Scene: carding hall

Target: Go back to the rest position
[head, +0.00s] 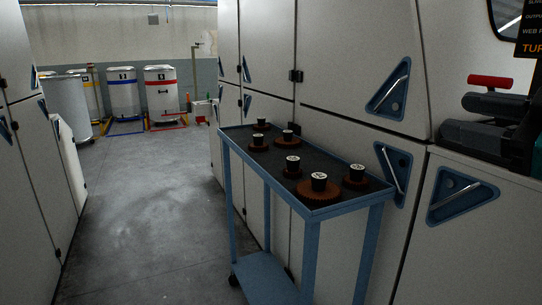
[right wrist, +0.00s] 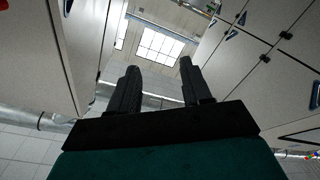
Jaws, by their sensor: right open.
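My right gripper (head: 467,117) is at the right edge of the head view, its two dark fingers pointing left in front of the pale machine panels. The fingers stand apart with nothing between them. In the right wrist view the same gripper (right wrist: 157,88) shows two black fingers spread wide and empty, pointing toward a ceiling with a bright window. The gripper is to the right of the blue trolley (head: 312,227) and clear of it. My left gripper is in neither view.
Several brown round pieces with black, white-topped knobs, one of them a front piece (head: 311,199), stand on the trolley's dark top. Machine cabinets (head: 262,45) line the right side behind it. A red handle (head: 490,82) shows above my right gripper. The grey floor (head: 140,205) is clear. Drums (head: 160,95) stand at the back.

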